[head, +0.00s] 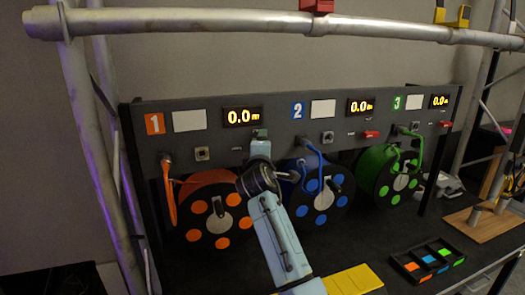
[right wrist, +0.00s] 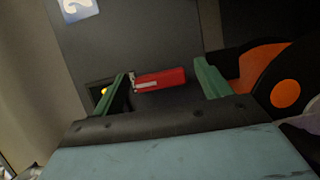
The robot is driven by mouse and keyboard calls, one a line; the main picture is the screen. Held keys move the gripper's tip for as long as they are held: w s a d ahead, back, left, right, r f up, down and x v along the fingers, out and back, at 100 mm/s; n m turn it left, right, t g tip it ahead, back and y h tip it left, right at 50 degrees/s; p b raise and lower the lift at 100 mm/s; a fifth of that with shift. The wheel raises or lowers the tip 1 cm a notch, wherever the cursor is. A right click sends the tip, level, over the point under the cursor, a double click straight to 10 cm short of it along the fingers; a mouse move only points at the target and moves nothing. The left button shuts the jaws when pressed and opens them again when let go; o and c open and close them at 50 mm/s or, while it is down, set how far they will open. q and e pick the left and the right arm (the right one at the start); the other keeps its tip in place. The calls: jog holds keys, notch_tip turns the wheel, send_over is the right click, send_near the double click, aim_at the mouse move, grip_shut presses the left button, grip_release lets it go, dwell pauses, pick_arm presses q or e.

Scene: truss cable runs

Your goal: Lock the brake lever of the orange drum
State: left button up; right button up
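The orange drum (head: 208,210), black-sided with orange dots and orange cable, hangs under the panel label 1 in the head view. It also shows at the right of the right wrist view (right wrist: 285,93). Its red brake lever (right wrist: 160,80) lies between the two green fingers of my right gripper (right wrist: 168,88). The fingers stand apart, with a clear gap on the lever's right; I cannot tell whether the left finger touches it. In the head view my right gripper (head: 260,136) is at the panel and hides this lever. My left gripper is not in view.
A blue drum (head: 322,192) and a green drum (head: 390,176) hang to the right, with red levers (head: 370,134) on the panel above. The black table holds a yellow plate (head: 352,281) and a black divided tray (head: 427,259). A truss tube (head: 200,21) crosses above.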

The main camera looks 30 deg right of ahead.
jog(key=b+v, duration=0.2)
jog(key=v, duration=1.1)
jog(key=shift+s+a, duration=0.15)
